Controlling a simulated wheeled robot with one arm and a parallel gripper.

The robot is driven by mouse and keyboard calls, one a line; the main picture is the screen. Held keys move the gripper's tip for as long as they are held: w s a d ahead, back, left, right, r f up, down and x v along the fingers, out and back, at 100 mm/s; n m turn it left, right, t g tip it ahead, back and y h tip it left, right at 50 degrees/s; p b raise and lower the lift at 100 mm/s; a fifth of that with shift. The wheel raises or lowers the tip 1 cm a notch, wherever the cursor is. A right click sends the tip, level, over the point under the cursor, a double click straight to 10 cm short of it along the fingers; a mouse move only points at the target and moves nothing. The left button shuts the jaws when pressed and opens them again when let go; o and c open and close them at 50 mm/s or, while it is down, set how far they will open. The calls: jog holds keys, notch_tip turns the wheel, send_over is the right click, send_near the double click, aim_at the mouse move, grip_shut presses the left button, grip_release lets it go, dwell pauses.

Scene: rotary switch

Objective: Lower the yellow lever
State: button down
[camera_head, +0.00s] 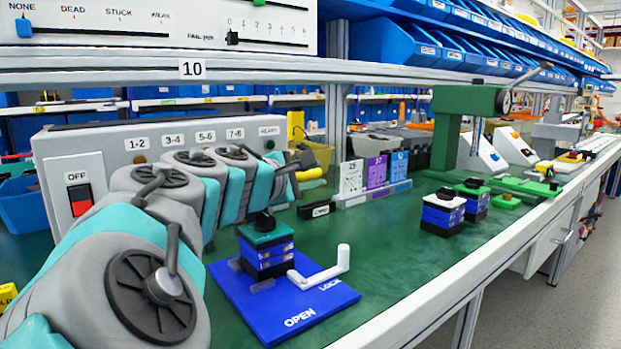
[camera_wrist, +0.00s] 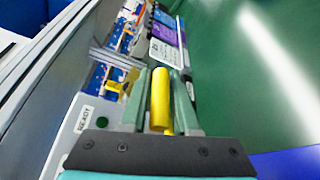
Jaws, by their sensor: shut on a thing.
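The yellow lever (camera_head: 312,174) shows in the camera_head view as a short, roughly level yellow rod at the right end of the grey control box (camera_head: 130,148). My gripper (camera_head: 297,168) is at that end of the box, with its fingers around the lever. In the camera_wrist view the yellow lever (camera_wrist: 161,100) lies lengthwise between the two fingers of my gripper (camera_wrist: 163,95), which is shut on it. The lever's mount is hidden by my gripper and arm.
A blue OPEN/LOCK plate (camera_head: 290,300) with a white crank (camera_head: 325,268) lies on the green bench in front of my arm. Cards in a stand (camera_head: 378,190) are right of the lever. A green press (camera_head: 462,105) stands farther right.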

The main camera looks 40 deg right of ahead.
jog(key=shift+s+f, duration=0.25)
jog(key=shift+f, duration=0.2)
dwell(0.3)
jog(key=c, duration=0.7)
grip_release()
jog(key=shift+r, duration=0.15)
